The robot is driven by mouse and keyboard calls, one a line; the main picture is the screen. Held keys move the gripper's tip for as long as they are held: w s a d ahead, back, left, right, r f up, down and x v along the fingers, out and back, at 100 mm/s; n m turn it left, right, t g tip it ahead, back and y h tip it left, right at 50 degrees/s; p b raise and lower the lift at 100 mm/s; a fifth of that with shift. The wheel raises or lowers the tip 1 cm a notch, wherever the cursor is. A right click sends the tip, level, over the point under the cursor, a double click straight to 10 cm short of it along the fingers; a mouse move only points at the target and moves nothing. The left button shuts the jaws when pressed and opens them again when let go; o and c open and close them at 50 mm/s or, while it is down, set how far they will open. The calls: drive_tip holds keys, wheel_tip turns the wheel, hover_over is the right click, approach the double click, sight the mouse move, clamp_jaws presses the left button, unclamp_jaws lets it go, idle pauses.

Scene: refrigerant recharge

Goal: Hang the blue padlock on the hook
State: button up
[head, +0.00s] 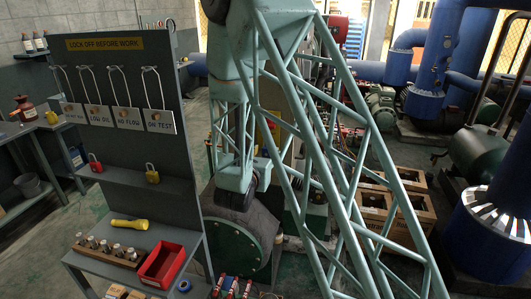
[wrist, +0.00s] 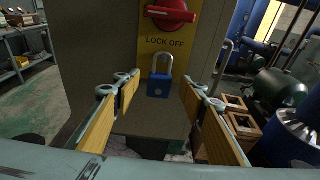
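The blue padlock (wrist: 158,87) is upright in the wrist view, its silver shackle up, just below a yellow LOCK OFF plate (wrist: 165,43). I cannot tell whether it hangs or rests there. My gripper (wrist: 158,87) is open, its yellow-padded fingers apart to the left and right, with the padlock beyond and between them, apparently untouched. In the head view, my arm hides the padlock and the gripper's fingers. Several pale wire hooks or loops (head: 118,85) with labelled plates are on the grey board (head: 120,58); I cannot tell which hook is meant.
A red rotary handle (wrist: 170,13) is above the padlock. A red padlock (head: 95,163) and a yellow padlock (head: 152,174) are on the board's shelf. A yellow torch (head: 130,224) and red tray (head: 161,266) sit lower. Blue pipes (head: 433,60) and wooden crates (head: 410,218) stand at right.

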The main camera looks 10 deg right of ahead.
drive_tip(key=v, duration=1.1)
drive_tip(key=shift+d, duration=0.1)
idle(0.4)
